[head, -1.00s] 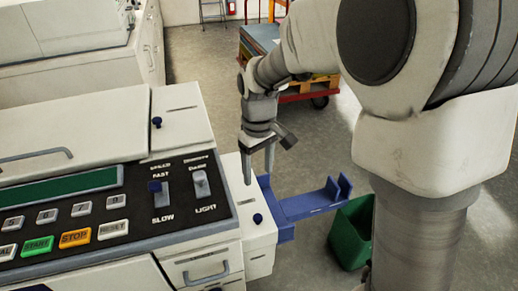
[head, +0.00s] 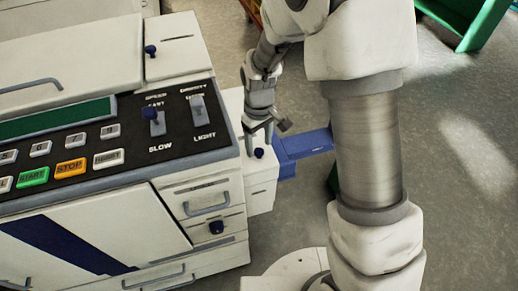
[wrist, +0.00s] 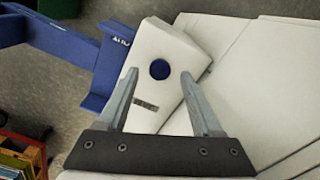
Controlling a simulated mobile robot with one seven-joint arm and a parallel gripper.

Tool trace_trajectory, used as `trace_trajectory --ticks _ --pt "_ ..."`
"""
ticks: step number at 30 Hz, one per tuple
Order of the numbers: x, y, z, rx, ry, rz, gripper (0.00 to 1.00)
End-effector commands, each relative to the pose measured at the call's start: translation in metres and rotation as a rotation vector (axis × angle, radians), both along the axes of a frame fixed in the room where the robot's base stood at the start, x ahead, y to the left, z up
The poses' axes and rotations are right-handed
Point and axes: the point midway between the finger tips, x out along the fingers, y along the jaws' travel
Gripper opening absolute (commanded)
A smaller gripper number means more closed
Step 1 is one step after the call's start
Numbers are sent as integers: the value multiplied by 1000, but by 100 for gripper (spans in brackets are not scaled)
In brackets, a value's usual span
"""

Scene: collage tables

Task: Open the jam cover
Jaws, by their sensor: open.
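The jam cover (head: 262,172) appears to be the small white box on the copier's right end; I cannot read its label. A round dark-blue knob (head: 259,153) stands on its top. My gripper (head: 258,147) points down over this box, its fingers open and close around the knob. In the wrist view the knob (wrist: 160,69) sits between the two fingertips, with a visible gap on each side. The white top of the box (wrist: 168,42) shows flat, with a small grey label. I cannot tell the exact height of the fingertips against the knob.
A blue tray (head: 302,145) sticks out to the right of the box. The copier's control panel (head: 120,135) with its sliders lies to the left. A drawer with a handle (head: 205,203) is below. Green objects stand on the floor at right.

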Motion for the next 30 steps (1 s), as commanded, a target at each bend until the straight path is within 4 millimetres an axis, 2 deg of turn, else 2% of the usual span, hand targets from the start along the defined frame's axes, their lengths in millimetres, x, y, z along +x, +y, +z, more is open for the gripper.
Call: trace_trajectory --ticks 1,5,15,26,30 --pt "0 0 -8 0 2 0 67" --pt "0 0 -17 -1 1 0 67" --pt "0 0 -19 0 0 0 65" --pt "0 0 -19 0 0 0 0" --pt "0 0 -19 0 0 0 0"
